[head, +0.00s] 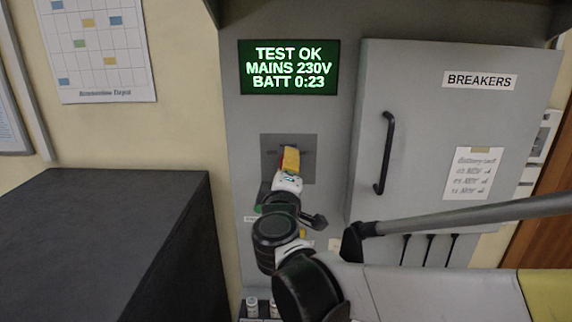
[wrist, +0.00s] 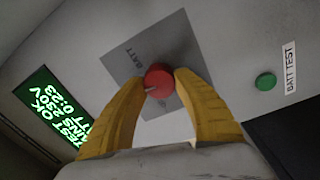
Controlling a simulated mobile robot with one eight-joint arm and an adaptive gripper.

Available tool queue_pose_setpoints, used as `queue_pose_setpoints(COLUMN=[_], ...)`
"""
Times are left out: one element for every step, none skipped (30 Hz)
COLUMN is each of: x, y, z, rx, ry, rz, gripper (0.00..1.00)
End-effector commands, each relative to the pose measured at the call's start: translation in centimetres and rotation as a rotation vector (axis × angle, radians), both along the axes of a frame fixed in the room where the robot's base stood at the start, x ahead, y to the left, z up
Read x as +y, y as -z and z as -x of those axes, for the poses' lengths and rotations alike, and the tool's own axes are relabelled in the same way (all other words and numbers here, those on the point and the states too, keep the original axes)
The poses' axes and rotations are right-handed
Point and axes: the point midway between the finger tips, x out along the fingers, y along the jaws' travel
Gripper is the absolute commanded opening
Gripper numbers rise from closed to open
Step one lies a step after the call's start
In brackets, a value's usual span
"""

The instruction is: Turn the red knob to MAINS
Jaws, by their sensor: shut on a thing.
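The red knob (wrist: 158,80) sits on a grey square plate (wrist: 122,62) in the wrist view. My gripper (wrist: 160,88) is shut on the knob, with one yellow finger on each side. A pale pointer mark shows on the knob's lower left side in that view. The label BATT reads on the plate above and left of the knob. No MAINS label is visible on the plate. In the head view my gripper (head: 290,160) is in front of the plate (head: 307,165) and hides the knob.
A green screen (head: 289,67) reads TEST OK, MAINS 230V, BATT 0:23. A green button (wrist: 265,81) labelled BATT TEST is right of the plate in the wrist view. The breakers door (head: 430,130) with a black handle (head: 385,153) is closed. A dark cabinet (head: 100,240) stands left.

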Motion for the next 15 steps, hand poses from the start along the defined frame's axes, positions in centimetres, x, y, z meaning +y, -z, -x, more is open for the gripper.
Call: queue_pose_setpoints(x=[0.03, 0.02, 0.02, 0.02, 0.02, 0.01, 0.01, 0.01, 0.02, 0.02, 0.02, 0.02, 0.02, 0.02, 0.02], y=[-0.03, -0.03, -0.02, -0.02, -0.02, -0.02, -0.02, -0.02, -0.01, -0.01, -0.01, -0.01, -0.01, -0.01, -0.01], z=[-0.03, -0.03, -0.03, -0.04, -0.04, -0.04, -0.04, -0.04, -0.04, -0.04, -0.04, -0.04, -0.04, -0.04, -0.04], rx=[0.000, 0.001, 0.001, 0.002, 0.001, 0.002, 0.002, 0.002, 0.003, 0.003, 0.003, 0.003, 0.003, 0.003, 0.003], ry=[-0.001, 0.000, 0.000, 0.000, 0.000, 0.000, 0.000, 0.000, 0.000, 0.000, 0.000, 0.000, -0.001, -0.001, -0.001], rz=[0.019, 0.032, 0.046, 0.055, 0.064, 0.073, 0.079, 0.084, 0.090, 0.093, 0.096, 0.099, 0.100, 0.101, 0.101], gripper=[0.05, 0.05, 0.05, 0.05, 0.05, 0.05, 0.05, 0.05, 0.05, 0.05, 0.05, 0.05, 0.05, 0.05, 0.05])
